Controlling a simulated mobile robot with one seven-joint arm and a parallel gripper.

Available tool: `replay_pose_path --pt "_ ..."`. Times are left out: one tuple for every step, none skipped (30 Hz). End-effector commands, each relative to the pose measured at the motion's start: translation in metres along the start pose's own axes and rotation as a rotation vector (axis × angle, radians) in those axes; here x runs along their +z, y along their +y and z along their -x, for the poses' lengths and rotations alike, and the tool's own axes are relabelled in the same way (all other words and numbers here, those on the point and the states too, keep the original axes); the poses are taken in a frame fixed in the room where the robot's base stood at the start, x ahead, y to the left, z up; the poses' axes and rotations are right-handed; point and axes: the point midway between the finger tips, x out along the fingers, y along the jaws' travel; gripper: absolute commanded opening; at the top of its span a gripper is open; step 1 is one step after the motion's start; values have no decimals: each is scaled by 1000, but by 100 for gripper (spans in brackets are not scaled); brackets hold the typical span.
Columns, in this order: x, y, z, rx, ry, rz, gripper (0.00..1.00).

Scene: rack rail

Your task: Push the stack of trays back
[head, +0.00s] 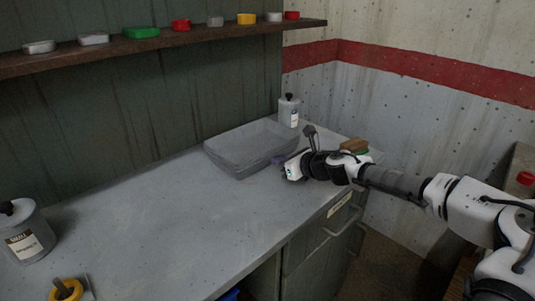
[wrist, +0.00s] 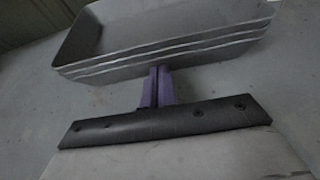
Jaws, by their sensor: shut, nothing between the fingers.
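The stack of grey trays (head: 240,160) sits on the counter near the back wall, several nested rims showing. In the wrist view the stack (wrist: 165,48) fills the top of the picture, its near side facing me. My gripper (head: 278,160) is at the stack's near right side, low over the counter. Its purple fingers are together with nothing between them; in the wrist view the fingertips (wrist: 160,72) reach the lower edge of the stack's near side. I cannot tell whether they touch it.
A white bottle (head: 289,112) stands behind the stack at the right. A brown-topped block (head: 354,146) lies beyond my wrist. A larger labelled container (head: 26,235) and a yellow roll (head: 66,289) are at the left. A shelf (head: 130,51) with small boxes runs above. The middle counter is clear.

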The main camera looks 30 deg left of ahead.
Motion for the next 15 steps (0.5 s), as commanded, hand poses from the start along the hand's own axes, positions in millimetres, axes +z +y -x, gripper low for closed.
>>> replay_pose_path --pt "2 0 -4 0 0 0 0" --pt "2 0 -6 0 0 0 0" --pt "3 0 -8 0 0 0 0" --pt "4 0 -11 1 0 1 0" --pt "5 0 -13 1 0 1 0" --pt "6 0 -15 0 0 1 0" --pt "6 0 -17 0 0 1 0" --pt "7 0 -19 0 0 1 0" --pt "8 0 -22 0 0 1 0" --pt "9 0 -24 0 0 0 0" --pt "10 0 -26 0 0 0 0" --pt "11 0 -28 0 0 0 0" --pt "12 0 -30 0 0 0 0" --pt "13 0 -32 0 0 1 0" --pt "14 0 -34 0 0 1 0"
